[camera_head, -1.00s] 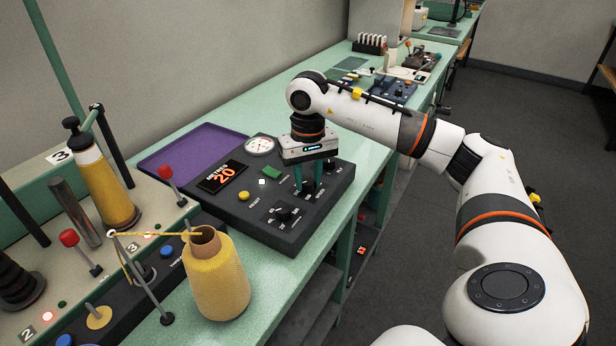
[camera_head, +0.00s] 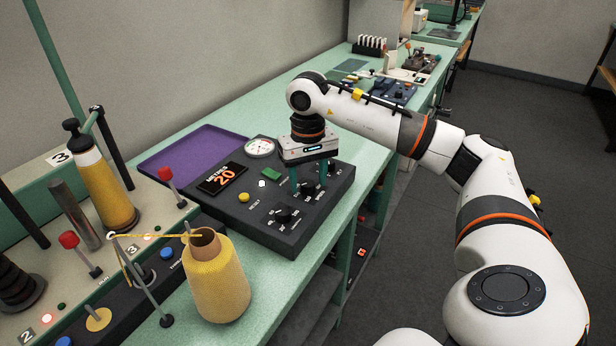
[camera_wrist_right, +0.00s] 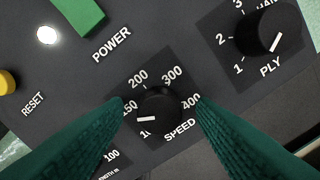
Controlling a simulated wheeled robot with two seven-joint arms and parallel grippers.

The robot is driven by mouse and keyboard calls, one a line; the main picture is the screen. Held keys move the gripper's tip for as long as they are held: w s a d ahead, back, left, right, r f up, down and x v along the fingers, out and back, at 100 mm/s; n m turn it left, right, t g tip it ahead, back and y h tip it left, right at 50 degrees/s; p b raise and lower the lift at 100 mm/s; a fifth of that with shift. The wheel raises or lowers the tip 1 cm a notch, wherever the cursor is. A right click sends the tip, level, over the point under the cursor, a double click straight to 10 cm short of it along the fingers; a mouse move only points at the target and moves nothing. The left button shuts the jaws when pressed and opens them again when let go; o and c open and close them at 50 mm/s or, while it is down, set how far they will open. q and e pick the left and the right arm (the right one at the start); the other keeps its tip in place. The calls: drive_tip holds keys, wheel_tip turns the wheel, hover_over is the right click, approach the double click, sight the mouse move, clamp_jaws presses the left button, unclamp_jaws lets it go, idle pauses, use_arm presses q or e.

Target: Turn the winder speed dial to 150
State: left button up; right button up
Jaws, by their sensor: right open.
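The winder speed dial (camera_wrist_right: 160,103) is a black round knob with a white pointer, marked SPEED. In the right wrist view its pointer faces left, close to the 150 mark, with the lower label partly hidden. My right gripper (camera_head: 309,182) is open above the black control panel (camera_head: 325,205). Its two green fingers stand on either side of the dial (camera_wrist_right: 160,110), with visible gaps beside the knob. The head view shows the dial (camera_head: 308,188) only partly, under the gripper. My left gripper is not in view.
The PLY knob (camera_wrist_right: 268,30) sits close by at the upper right in the wrist view. The length knob (camera_head: 284,215) is at the panel's near side. The display (camera_head: 222,178) reads 20. A yellow yarn cone (camera_head: 218,280) stands in front of the panel.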

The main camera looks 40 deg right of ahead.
sight(308, 183)
wheel_tip(308, 183, up, 6)
drive_tip(key=shift+r, duration=0.1)
wheel_tip(308, 183, up, 6)
drive_tip(key=shift+f+p, duration=0.15)
drive_tip(key=shift+p, duration=0.8)
